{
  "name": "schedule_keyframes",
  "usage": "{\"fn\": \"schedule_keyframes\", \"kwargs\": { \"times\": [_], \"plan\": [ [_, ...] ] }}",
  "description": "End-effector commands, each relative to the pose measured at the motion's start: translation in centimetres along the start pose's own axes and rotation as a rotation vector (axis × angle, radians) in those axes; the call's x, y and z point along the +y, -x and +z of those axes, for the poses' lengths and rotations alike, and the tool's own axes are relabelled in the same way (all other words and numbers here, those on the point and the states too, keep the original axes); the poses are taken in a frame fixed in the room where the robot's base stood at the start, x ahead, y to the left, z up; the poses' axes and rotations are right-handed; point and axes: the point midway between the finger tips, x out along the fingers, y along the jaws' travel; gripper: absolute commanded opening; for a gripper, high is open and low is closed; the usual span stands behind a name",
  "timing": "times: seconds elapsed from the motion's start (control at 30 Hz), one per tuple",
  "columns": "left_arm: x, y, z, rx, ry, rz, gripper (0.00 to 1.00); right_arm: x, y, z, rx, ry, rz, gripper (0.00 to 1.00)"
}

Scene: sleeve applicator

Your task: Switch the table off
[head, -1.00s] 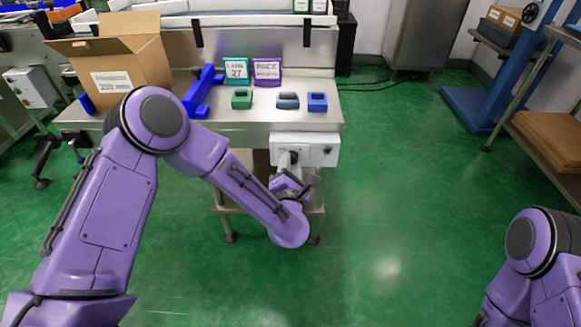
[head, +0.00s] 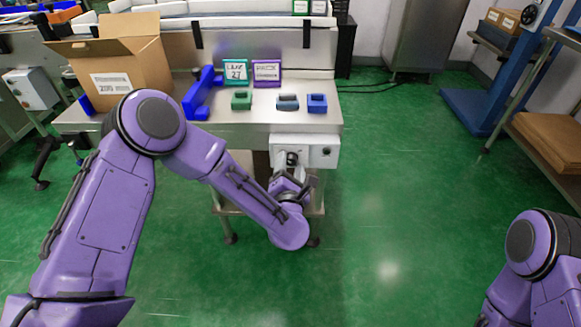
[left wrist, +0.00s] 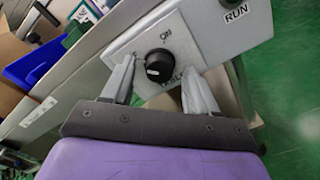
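The light control box (head: 318,150) is fixed to the front edge of the steel table (head: 250,115). In the left wrist view its black rotary knob (left wrist: 158,65) has a white mark that points toward the left. An "ON" label is above the knob; lettering below it is partly hidden and hard to read. My left gripper (left wrist: 157,72) is open, with one pale finger on each side of the knob and visible gaps between. In the head view the left gripper (head: 290,178) is in front of the box. My right gripper is out of view.
A "RUN" label (left wrist: 236,14) is on the panel. On the table are a cardboard box (head: 125,70), a blue bracket (head: 200,95), two signs (head: 236,72), and green, grey and blue small blocks (head: 317,103).

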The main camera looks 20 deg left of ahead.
Motion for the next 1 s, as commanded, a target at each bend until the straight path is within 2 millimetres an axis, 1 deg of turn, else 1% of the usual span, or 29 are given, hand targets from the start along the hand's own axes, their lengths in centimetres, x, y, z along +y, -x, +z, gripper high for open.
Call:
{"fn": "schedule_keyframes", "kwargs": {
  "times": [0.07, 0.17, 0.27, 0.4, 0.5, 0.6, 0.7, 1.0],
  "plan": [
    [0.0, 0.1, 0.0, -0.001, 0.0, 0.0, 0.59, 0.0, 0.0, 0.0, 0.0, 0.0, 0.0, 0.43],
    [-0.1, 1.2, 0.1, -0.002, -0.001, -0.002, 0.59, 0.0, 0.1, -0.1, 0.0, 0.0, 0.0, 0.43],
    [-0.1, 3.4, 0.2, -0.004, -0.002, -0.004, 0.59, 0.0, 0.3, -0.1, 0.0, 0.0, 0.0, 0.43],
    [-0.1, 6.9, 0.2, -0.005, -0.003, -0.005, 0.59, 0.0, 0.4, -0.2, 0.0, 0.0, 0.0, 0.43],
    [-0.1, 8.8, 0.1, -0.004, -0.002, -0.004, 0.59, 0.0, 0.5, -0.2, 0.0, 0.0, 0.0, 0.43],
    [-0.1, 10.0, 0.1, -0.002, -0.001, -0.002, 0.59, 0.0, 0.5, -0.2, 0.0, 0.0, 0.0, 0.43],
    [0.0, 10.6, 0.0, 0.0, -0.001, 0.0, 0.59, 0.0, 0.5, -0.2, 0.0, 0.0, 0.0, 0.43],
    [0.0, 10.6, 0.0, 0.0, 0.0, 0.0, 0.59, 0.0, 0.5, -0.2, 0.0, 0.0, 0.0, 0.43]
  ]
}}
